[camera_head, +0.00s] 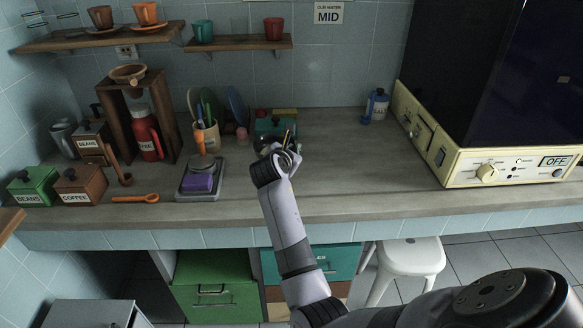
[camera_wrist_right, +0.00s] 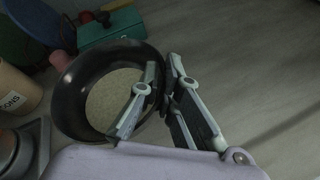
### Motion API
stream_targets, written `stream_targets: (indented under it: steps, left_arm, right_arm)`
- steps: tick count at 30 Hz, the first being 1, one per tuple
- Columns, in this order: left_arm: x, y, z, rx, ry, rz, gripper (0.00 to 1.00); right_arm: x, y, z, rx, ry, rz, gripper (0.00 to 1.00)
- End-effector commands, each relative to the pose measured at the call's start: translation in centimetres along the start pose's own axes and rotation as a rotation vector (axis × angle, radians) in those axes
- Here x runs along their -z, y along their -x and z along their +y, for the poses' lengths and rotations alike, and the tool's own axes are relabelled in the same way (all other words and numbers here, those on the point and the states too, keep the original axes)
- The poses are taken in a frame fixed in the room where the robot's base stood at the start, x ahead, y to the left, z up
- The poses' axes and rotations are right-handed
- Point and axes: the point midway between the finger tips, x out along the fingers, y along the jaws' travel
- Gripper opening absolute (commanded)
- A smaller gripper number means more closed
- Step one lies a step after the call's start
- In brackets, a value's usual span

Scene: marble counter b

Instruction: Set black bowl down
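The black bowl (camera_wrist_right: 66,98) fills the left of the right wrist view, with a dark wall and a speckled tan inside. My right gripper (camera_wrist_right: 163,68) has one finger inside the bowl and one outside, pinched close together on its right rim. I cannot tell whether the bowl's base touches the counter. My left gripper is not in view.
A teal box (camera_head: 272,126) and a utensil pot (camera_head: 207,138) stand close behind and left. The counter (camera_head: 350,170) to the right is clear up to the cream appliance (camera_head: 450,165).

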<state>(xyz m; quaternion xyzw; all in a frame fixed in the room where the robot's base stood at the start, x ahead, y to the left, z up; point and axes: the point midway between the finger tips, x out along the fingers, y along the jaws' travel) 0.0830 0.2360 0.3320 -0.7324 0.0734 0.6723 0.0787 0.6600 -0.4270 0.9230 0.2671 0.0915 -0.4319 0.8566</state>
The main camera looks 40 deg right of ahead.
Motion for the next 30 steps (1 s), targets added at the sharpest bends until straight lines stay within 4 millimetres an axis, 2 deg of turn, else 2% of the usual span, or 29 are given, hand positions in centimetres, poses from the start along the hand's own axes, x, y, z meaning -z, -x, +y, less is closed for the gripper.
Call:
stream_targets:
  steps: [8,15,27,28,30]
  left_arm:
    - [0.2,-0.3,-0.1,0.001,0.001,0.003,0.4]
    - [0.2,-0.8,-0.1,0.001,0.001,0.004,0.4]
    - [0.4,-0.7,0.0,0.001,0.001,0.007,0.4]
    - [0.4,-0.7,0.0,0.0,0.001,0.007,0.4]
    - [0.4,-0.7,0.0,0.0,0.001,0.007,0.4]
  right_arm:
    - [1.8,-0.8,-0.8,-0.001,-0.001,-0.001,0.0]
    - [4.5,-2.1,-2.0,-0.001,0.0,0.0,0.0]
    - [4.9,-2.2,-2.1,-0.002,0.0,-0.001,0.0]
    - [5.0,-2.2,-2.2,-0.001,0.0,0.0,0.07]
    - [5.0,-2.2,-2.2,-0.001,0.0,0.0,0.11]
